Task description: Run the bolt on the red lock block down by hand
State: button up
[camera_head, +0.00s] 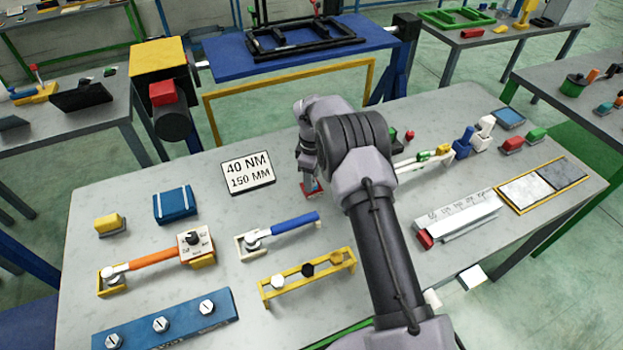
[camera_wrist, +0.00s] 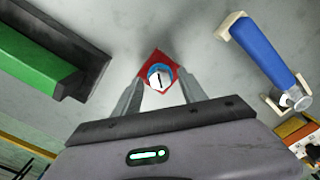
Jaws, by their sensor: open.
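The red lock block (camera_head: 307,190) sits on the grey table, mostly hidden behind my arm in the head view. In the wrist view the red block (camera_wrist: 159,55) shows as a small red diamond. On it is a round bolt head (camera_wrist: 160,77) with a white face, a dark line and a blue rim. My gripper (camera_wrist: 158,84) is open, with one finger on each side of the bolt head. I cannot tell whether the fingers touch it. In the head view my gripper (camera_head: 311,185) points down at the block.
A blue-handled wrench (camera_head: 283,229) in a cream holder lies close to the block. A sign (camera_head: 247,172) reading 40 NM 150 MM is left of it. A yellow rack (camera_head: 306,276) and an orange-handled wrench (camera_head: 152,259) lie nearer the front. A ruler block (camera_head: 458,212) is at right.

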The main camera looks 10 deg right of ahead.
grip_shut()
jog(key=shift+m, duration=0.3)
